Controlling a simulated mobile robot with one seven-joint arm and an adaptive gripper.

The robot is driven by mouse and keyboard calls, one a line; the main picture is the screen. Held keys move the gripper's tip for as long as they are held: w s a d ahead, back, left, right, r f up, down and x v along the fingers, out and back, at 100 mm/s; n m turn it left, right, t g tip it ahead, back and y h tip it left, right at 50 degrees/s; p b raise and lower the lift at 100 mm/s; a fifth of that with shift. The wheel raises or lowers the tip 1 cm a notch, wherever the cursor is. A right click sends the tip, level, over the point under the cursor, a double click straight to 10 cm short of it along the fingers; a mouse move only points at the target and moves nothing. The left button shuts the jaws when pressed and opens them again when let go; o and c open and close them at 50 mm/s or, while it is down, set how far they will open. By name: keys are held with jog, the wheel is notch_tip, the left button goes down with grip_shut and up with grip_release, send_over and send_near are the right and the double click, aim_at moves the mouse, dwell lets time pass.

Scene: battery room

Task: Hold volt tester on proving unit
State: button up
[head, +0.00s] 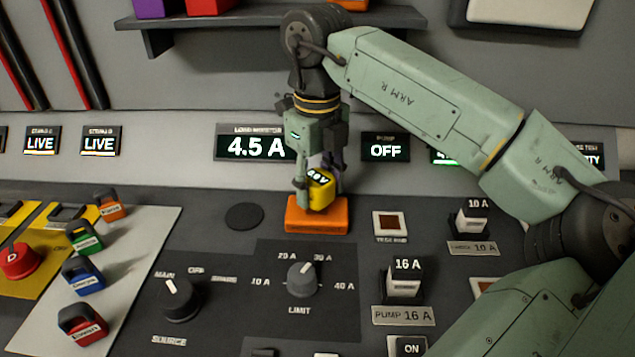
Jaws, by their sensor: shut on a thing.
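My gripper (319,182) points down and is shut on a yellow volt tester (321,190) with dark lettering on its face. The tester is held slightly tilted over an orange block (302,221), which looks like the proving unit. The tester's lower end appears to meet the top of the orange block, but I cannot tell whether it touches. Part of the tester is hidden by the gripper fingers.
The load monitor display (249,147) reads 4.5 A and the pump display (386,151) reads OFF. A limit knob (303,279), a source knob (181,299) and a 16 A breaker (404,280) stand in front. Coloured tags (84,276) stand at left. A shelf (250,22) hangs behind.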

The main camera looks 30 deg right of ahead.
jog(key=shift+f+b, duration=0.55)
dwell(1.6)
jog(key=shift+r+p, duration=2.4)
jog(key=shift+r, duration=1.15)
